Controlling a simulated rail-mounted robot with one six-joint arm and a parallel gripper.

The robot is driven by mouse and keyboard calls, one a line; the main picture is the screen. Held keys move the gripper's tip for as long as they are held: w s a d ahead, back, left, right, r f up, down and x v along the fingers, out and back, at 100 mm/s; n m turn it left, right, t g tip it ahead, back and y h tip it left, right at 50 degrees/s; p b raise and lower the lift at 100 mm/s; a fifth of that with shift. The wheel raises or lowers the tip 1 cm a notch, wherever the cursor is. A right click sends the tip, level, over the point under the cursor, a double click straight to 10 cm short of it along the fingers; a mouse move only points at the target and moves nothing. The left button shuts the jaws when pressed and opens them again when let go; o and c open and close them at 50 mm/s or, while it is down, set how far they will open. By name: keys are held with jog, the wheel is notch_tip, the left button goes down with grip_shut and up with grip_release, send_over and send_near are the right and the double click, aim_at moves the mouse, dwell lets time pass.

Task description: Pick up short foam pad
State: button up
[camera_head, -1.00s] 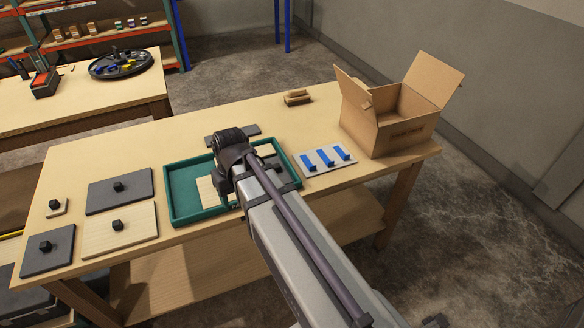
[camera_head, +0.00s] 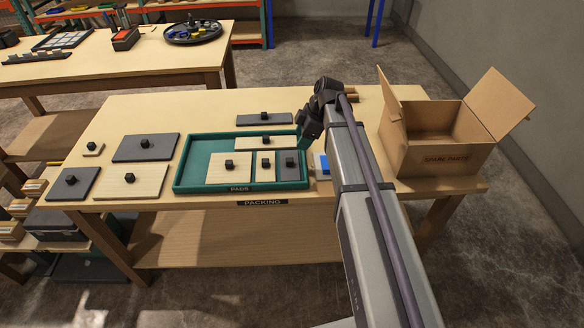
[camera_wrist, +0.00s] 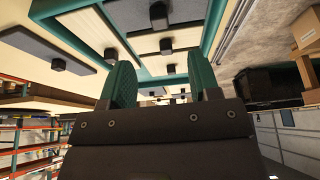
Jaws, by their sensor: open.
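Dark grey pads with black knobs lie in several places; I cannot tell by name which is the short foam pad. A small dark pad (camera_head: 290,171) is at the right end of the green tray (camera_head: 180,187), beside pale pads (camera_head: 230,173). A long dark pad (camera_head: 282,121) lies behind the tray. Two larger dark pads (camera_head: 146,153) lie on the table left of it. My gripper (camera_head: 309,132) is near the tray's right back corner. In the wrist view its teal fingers (camera_wrist: 160,66) are apart and empty, with knobbed pads beyond them.
An open cardboard box (camera_head: 440,157) stands at the table's right end. A board with blue strips (camera_head: 321,165) is mostly hidden behind my arm. Bare tabletop (camera_head: 200,112) lies behind the tray. Another table (camera_head: 100,70) stands further back.

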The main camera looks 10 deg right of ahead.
jog(key=b, duration=0.3)
send_over(290, 160)
jog(key=d, duration=0.2)
notch_tip(290, 160, down, 4)
jog(key=shift+s+d+f, duration=0.1)
jog(key=shift+d+f, duration=0.05)
jog(key=b+x, duration=0.4)
jog(key=x, duration=0.1)
jog(key=shift+f+b, duration=0.15)
jog(key=shift+b, duration=0.25)
jog(key=shift+r, duration=0.25)
jog(key=c, duration=1)
